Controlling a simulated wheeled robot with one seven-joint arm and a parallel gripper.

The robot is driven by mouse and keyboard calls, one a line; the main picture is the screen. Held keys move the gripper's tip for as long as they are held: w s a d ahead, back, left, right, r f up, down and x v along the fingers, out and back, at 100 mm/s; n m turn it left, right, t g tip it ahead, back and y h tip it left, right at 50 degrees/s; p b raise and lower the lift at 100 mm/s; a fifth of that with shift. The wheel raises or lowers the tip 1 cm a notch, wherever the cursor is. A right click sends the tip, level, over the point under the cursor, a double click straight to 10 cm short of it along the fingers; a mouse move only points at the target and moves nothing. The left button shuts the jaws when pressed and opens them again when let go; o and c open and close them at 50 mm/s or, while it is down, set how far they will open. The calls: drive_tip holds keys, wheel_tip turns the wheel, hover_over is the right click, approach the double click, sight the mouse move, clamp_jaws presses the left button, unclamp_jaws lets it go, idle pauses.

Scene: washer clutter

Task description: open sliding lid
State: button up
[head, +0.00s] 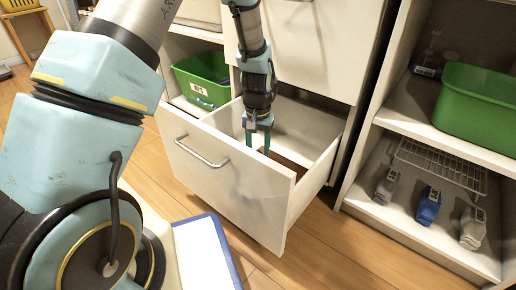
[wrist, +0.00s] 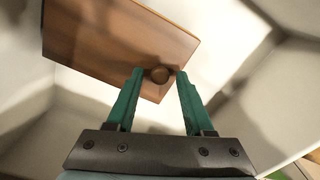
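A brown wooden box with a flat lid (wrist: 110,40) lies inside the open white drawer (head: 231,184). In the head view only a reddish-brown part of the box (head: 291,159) shows behind the drawer front. A round dark knob (wrist: 159,74) sits near the lid's edge. My gripper (head: 257,151) reaches down into the drawer. In the wrist view my gripper (wrist: 160,74) has its green fingertips apart, one on each side of the knob. Small gaps seem to show between fingertips and knob; contact is not clear. The lid looks closed, though its far side is cut off.
The drawer walls surround my gripper, with its front and handle (head: 203,152) towards me. A green bin (head: 203,79) stands on the left shelf, another (head: 478,105) on the right. A blue-edged white panel (head: 203,254) is at the floor.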

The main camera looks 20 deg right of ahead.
clamp_jaws()
idle(1.2)
